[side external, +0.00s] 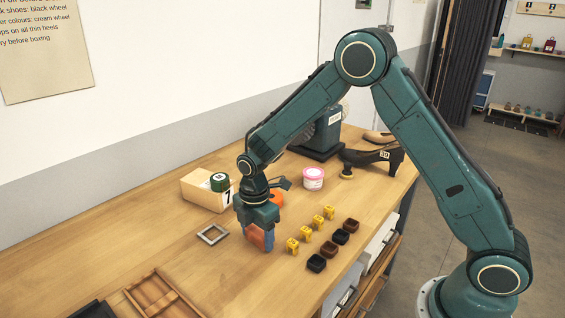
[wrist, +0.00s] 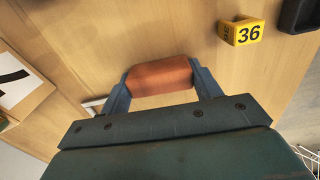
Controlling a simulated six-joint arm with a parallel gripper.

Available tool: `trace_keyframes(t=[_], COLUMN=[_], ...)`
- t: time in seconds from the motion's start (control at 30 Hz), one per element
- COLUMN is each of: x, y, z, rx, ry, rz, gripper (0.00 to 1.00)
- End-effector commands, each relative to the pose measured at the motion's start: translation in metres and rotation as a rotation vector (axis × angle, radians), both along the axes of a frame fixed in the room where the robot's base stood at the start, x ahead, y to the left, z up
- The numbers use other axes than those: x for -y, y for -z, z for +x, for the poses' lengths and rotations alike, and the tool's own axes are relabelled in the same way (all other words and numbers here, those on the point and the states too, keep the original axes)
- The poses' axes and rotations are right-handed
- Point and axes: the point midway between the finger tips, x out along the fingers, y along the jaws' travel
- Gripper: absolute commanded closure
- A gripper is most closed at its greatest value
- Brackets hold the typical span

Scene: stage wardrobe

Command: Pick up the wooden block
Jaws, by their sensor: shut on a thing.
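The wooden block (wrist: 160,77) is reddish brown with rounded edges. In the wrist view it spans the gap between the two blue fingers of my gripper (wrist: 160,84), which touch its two ends. In the side external view my gripper (side external: 259,238) points down over the bench, and the block (side external: 255,237) shows between its fingers, partly covered by them. My gripper is shut on the block. The block is low over the bench top; I cannot tell whether its underside touches the wood.
A square metal frame (side external: 212,234) lies left of my gripper. Behind stand a box (side external: 205,193) with a green tin (side external: 220,182), an orange object (side external: 276,199) and a pink-lidded tub (side external: 313,178). Yellow number markers (side external: 292,245) and small dark trays (side external: 316,263) line the right.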

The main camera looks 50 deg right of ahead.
Motion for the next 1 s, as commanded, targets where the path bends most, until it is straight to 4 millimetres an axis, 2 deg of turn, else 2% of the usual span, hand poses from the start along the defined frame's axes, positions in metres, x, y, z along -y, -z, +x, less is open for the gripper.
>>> trace_keyframes(t=[0.27,0.47,0.67,1.0], x=[0.000,0.000,0.000,0.000], y=[-0.002,-0.012,-0.039,-0.109], z=[0.000,0.001,0.001,0.001], rx=[0.001,0.002,0.005,0.006], ry=[0.000,0.000,0.000,0.000], rz=[0.000,0.000,0.001,0.001], gripper=[0.59,0.59,0.59,0.59])
